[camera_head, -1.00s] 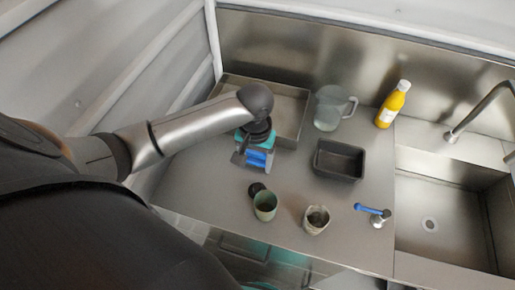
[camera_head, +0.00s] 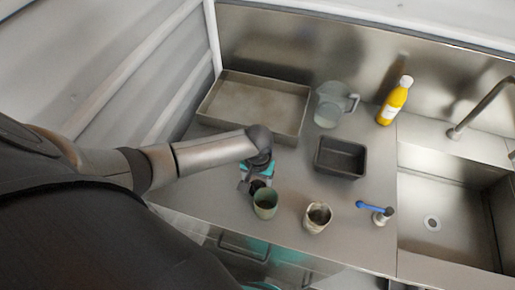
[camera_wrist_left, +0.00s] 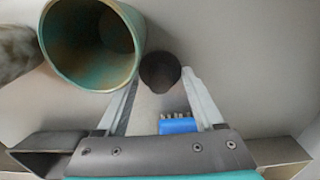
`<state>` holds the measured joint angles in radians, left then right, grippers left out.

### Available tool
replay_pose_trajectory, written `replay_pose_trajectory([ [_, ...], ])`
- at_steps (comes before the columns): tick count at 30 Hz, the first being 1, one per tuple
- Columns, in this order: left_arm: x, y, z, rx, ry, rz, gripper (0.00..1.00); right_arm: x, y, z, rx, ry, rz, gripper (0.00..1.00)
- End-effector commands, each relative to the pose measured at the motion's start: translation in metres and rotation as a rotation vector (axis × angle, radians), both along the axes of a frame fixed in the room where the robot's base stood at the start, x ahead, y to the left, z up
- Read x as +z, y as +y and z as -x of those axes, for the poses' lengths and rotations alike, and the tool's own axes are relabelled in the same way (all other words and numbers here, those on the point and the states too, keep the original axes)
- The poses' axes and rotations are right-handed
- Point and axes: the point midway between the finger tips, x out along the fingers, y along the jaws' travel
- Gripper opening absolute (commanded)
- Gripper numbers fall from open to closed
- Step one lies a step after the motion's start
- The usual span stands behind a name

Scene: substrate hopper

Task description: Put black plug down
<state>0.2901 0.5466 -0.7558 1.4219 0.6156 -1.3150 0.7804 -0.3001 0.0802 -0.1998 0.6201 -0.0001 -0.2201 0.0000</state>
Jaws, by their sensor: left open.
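The black plug (camera_wrist_left: 160,72) is a small round dark piece. In the left wrist view it sits between and just beyond the fingertips of my left gripper (camera_wrist_left: 160,84), beside the green cup (camera_wrist_left: 92,42). My left gripper is open, with its fingers on either side of the plug; I cannot tell whether they touch it. In the head view the plug (camera_head: 257,186) shows partly under my left gripper (camera_head: 252,183), on the counter just behind the green cup (camera_head: 265,204). My right gripper is not in view.
A pale pot (camera_head: 317,218) stands right of the green cup. A black tray (camera_head: 341,158), clear jug (camera_head: 331,105), yellow bottle (camera_head: 394,103) and blue-handled tool (camera_head: 374,210) are farther right. A large metal tray (camera_head: 218,101) lies behind; the sink (camera_head: 450,215) is right.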

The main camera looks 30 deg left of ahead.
Motion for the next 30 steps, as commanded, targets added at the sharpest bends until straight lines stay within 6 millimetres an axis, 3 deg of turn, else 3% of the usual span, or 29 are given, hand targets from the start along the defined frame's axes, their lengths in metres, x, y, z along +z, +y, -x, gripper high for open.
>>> replay_pose_trajectory([
  [8,-0.0018,0.0000,-0.0003,-0.001,-0.001,0.000,0.68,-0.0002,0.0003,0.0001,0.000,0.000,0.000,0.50],
  [26,-0.0017,0.0002,0.0000,0.000,-0.001,0.000,0.01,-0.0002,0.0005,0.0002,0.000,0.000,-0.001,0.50],
  [30,-0.0017,0.0002,0.0000,0.000,0.000,0.000,0.00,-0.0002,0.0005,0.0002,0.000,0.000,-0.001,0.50],
])
